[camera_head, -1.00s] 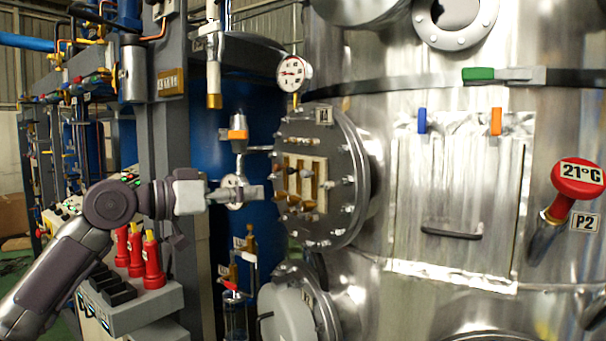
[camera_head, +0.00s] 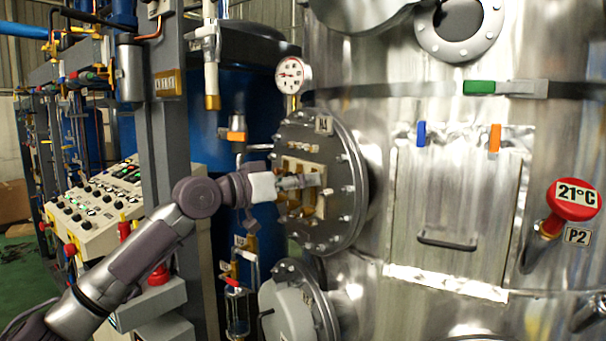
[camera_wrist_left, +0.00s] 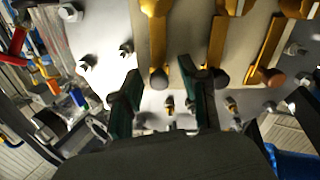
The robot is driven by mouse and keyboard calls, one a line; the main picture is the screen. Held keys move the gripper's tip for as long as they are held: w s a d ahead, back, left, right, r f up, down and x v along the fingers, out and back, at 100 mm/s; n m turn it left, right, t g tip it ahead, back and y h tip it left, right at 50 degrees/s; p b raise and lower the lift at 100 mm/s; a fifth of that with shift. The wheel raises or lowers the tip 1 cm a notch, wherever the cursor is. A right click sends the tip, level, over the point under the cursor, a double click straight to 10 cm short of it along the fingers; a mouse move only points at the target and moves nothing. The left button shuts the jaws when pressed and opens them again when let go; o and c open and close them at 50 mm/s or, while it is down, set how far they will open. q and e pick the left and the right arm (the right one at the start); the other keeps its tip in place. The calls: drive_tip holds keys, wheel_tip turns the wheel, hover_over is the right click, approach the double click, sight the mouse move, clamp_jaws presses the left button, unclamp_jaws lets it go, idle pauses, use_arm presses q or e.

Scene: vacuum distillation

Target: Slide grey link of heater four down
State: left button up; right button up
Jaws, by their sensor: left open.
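The heater four flange (camera_head: 351,195) is a round bolted metal disc with a small number plate (camera_head: 324,125) on top. On its face is a pale panel with vertical brass bars, which end in round knobs. My left gripper (camera_head: 318,181) is in front of this panel and hides part of it. In the left wrist view, its two dark green fingers (camera_wrist_left: 168,86) are open and apart. One brass bar's brownish knob (camera_wrist_left: 158,79) appears between them; another knob (camera_wrist_left: 222,79) is beside the right finger. I cannot tell which link is the grey one. My right gripper is not in view.
A second flange (camera_head: 290,305) is below. Bolts (camera_wrist_left: 126,49) stick out around the panel. A control box (camera_head: 100,205) stands at left.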

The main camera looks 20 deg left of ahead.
sight(315, 194)
use_arm(q)
clamp_jaws()
idle(0.3)
drive_tip(key=shift+f, duration=0.1)
wheel_tip(315, 194, down, 3)
drive_tip(key=shift+d+r+b, duration=0.1)
drive_tip(key=shift+b, duration=0.7)
